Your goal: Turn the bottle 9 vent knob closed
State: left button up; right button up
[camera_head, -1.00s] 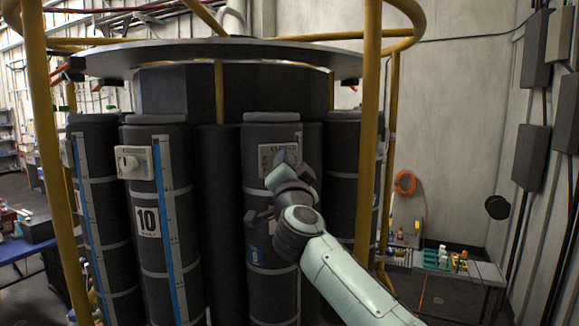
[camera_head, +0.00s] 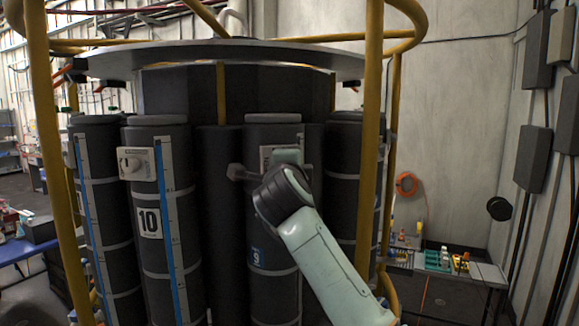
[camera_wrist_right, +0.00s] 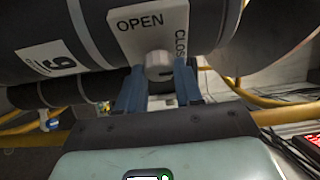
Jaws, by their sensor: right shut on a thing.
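Bottle 9 (camera_head: 272,285) is a dark upright cylinder with a blue "9" label low on its front, right of bottle 10. Its pale vent plate (camera_wrist_right: 135,32) reads "OPEN" and "CLOS…" in the right wrist view, the rest of the second word being cut off. The light round vent knob (camera_wrist_right: 158,64) sits at the plate's edge. My right gripper (camera_wrist_right: 158,84) is shut on the knob, with a blue finger on each side. In the head view my right arm hides the knob and most of the plate. My left gripper is out of view.
Bottle 10 (camera_head: 150,250) stands to the left, with its own knob (camera_head: 131,164) on a pale plate. Yellow posts (camera_head: 370,130) and a round top ring (camera_head: 220,55) frame the bottles. A small table (camera_head: 440,272) with bins stands at the right.

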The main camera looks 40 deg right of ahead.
jog(key=shift+m, duration=0.3)
jog(key=o, duration=1)
jog(key=shift+o, duration=0.2)
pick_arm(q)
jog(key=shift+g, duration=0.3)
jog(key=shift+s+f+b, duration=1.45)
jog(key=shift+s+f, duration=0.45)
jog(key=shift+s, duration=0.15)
pick_arm(e)
jog(key=v, duration=1.3)
jog(key=shift+r, duration=0.2)
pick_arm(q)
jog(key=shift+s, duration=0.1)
pick_arm(e)
jog(key=shift+a+f, duration=0.1)
